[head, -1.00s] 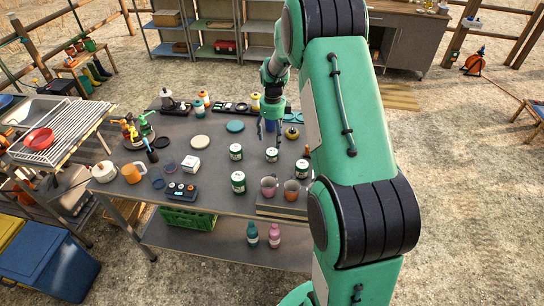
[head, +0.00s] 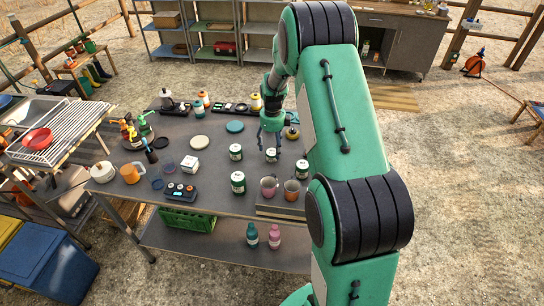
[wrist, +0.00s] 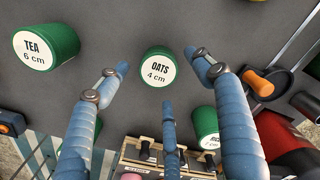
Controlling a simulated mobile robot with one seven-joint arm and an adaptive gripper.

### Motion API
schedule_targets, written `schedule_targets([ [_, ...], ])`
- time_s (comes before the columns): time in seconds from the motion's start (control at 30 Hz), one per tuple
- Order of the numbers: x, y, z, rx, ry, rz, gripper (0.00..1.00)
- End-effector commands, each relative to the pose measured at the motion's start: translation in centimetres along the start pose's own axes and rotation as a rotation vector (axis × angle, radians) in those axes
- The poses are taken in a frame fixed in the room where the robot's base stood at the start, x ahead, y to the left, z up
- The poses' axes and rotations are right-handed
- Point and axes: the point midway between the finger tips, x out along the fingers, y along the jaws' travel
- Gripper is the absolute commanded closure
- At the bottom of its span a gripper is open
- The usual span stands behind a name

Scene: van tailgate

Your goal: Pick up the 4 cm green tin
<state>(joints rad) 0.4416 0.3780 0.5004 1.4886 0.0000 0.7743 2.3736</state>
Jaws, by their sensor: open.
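The green tin with a white lid reading "OATS 4 cm" (wrist: 158,68) stands upright on the grey table. In the wrist view it lies between the spread fingers of my gripper (wrist: 160,86), which look clear of it. In the head view my gripper (head: 271,142) points down just above a green tin (head: 272,156), which appears to be the same one. My gripper is open and holds nothing. A larger green tin reading "TEA 6 cm" (wrist: 46,48) stands to the left. Another green tin (wrist: 205,124) stands to the lower right, its label partly hidden by a finger.
More green tins (head: 238,183) stand close by on the table (head: 215,200). A wooden crate with cups (head: 280,211) is at the front edge. In the wrist view, an orange-handled item (wrist: 259,84) lies to the right. Flat discs (head: 200,141) lie farther left.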

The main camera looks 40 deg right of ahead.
Motion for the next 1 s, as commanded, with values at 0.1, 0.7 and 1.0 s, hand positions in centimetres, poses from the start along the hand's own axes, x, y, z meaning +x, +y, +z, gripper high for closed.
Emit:
schedule_targets([
  [0.1,1.7,0.1,0.1,0.0,0.001,0.001,0.33],
  [0.7,4.1,0.0,0.1,0.0,0.0,0.0,0.33],
  [1.0,4.1,0.0,0.1,0.0,0.0,0.0,0.41],
])
